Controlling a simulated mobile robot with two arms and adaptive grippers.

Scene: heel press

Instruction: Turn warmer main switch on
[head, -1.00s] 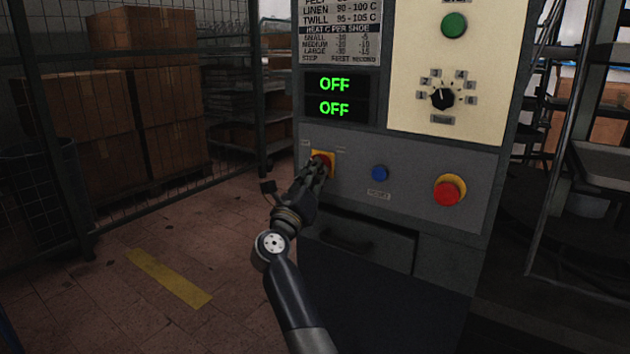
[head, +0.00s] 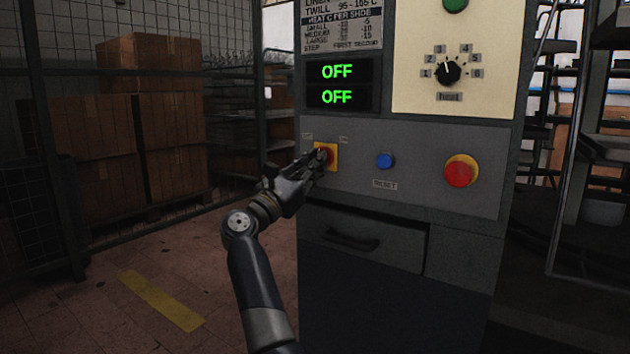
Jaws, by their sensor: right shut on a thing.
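The warmer main switch (head: 331,157) is a red knob on a yellow square plate at the left of the grey panel. My right gripper (head: 322,158) is at this switch, its fingers shut on the red knob and hiding most of it. The two displays (head: 338,84) above it both read OFF in green. My left gripper is not in view.
A blue reset button (head: 385,161) and a red mushroom button (head: 460,171) on a yellow ring sit to the right. A numbered black dial (head: 447,71) and a green button (head: 455,4) are above. A drawer (head: 362,237) is below. Stacked cartons (head: 150,115) stand behind a fence.

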